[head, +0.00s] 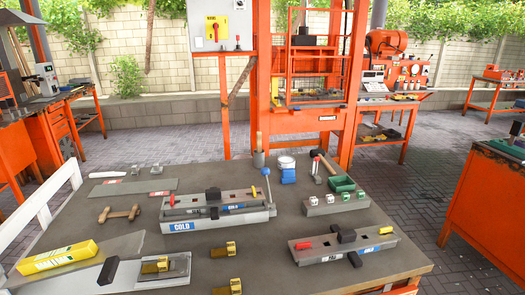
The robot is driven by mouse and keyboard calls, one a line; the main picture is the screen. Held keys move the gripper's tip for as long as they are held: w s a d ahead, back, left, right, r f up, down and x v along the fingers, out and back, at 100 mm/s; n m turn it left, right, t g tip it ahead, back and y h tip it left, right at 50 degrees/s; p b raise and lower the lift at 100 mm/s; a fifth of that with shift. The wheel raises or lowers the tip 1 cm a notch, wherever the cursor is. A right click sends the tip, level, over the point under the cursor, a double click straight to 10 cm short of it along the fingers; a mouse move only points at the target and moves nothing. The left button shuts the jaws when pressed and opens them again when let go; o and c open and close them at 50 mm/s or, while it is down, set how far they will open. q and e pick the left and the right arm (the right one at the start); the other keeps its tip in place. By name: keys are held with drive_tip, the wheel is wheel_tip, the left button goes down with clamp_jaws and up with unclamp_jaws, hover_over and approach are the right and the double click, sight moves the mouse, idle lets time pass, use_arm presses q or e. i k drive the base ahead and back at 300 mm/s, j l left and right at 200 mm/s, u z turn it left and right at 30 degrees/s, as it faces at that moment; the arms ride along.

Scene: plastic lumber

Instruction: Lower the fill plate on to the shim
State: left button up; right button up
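Neither of my grippers shows in the head view. I cannot tell for certain which piece is the fill plate or which is the shim. A long grey block marked COLD (180,226) lies mid-table, with a black knob and a red-handled part on top. A second grey block (310,258) lies to the right, with a black knob, a red piece and a yellow piece on it. A flat grey plate (178,268) lies at the front left, with a brass piece (155,266) on it and a black handle-like part (108,271) beside that. A thin grey-green plate (140,187) lies at the back left.
The table (255,262) also holds a yellow box (57,257), a wooden-handled tool (120,213), loose brass pieces (224,249), a green tray (341,184), a blue tin (288,175) and a hammer (325,162). An orange press frame (305,125) stands behind. An orange cabinet (490,215) stands right.

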sight(110, 254)
drive_tip(key=j+u, duration=0.1)
drive_tip(key=u, duration=0.4)
drive_tip(key=i+j+u, duration=0.1)
drive_tip(key=u, duration=0.85)
drive_tip(key=i+j, duration=0.05)
